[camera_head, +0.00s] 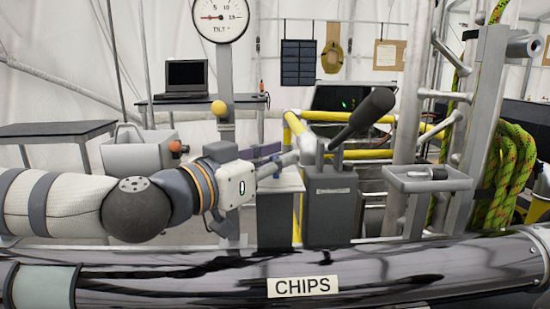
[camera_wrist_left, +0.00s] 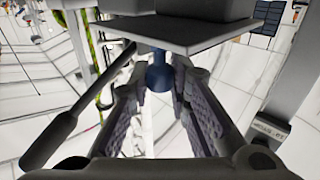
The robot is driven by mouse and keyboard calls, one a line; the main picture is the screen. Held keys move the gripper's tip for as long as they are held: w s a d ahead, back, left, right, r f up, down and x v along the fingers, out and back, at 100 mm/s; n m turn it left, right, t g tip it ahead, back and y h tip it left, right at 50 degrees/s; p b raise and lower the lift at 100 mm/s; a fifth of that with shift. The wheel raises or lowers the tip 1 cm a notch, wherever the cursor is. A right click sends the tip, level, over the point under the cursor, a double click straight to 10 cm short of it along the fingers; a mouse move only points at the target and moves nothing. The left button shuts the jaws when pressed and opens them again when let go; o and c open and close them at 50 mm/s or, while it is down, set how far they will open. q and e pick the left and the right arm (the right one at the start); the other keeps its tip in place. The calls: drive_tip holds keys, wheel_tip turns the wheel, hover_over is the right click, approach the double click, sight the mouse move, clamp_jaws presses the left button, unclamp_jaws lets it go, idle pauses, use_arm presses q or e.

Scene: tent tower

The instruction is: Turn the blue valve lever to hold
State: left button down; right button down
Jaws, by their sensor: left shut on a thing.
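My left gripper (camera_head: 282,162) reaches in from the left, with its fingers at the left side of a grey box (camera_head: 330,205) that bears a label and a large black handle. In the left wrist view, the blue knob of the valve lever (camera_wrist_left: 159,76) sits between the two finger pads, and the gripper is shut on it. The knob lies just below the edge of a grey plate. In the head view the blue lever is hidden by the gripper, and its setting cannot be read. My right gripper is not in view.
The black handle (camera_head: 362,117) slants up close to the fingers. A grey tray (camera_head: 427,181) stands to the right. A dark pipe labelled CHIPS (camera_head: 400,276) runs across the front. A dial marked TILT (camera_head: 221,16) is on a post at the back. Yellow rails (camera_head: 360,155) stand behind the box.

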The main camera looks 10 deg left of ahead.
use_arm(q)
drive_tip(key=c, duration=1.5)
unclamp_jaws()
drive_tip(key=v, duration=0.7)
drive_tip(key=shift+s+a, duration=0.1)
drive_tip(key=shift+s, duration=0.1)
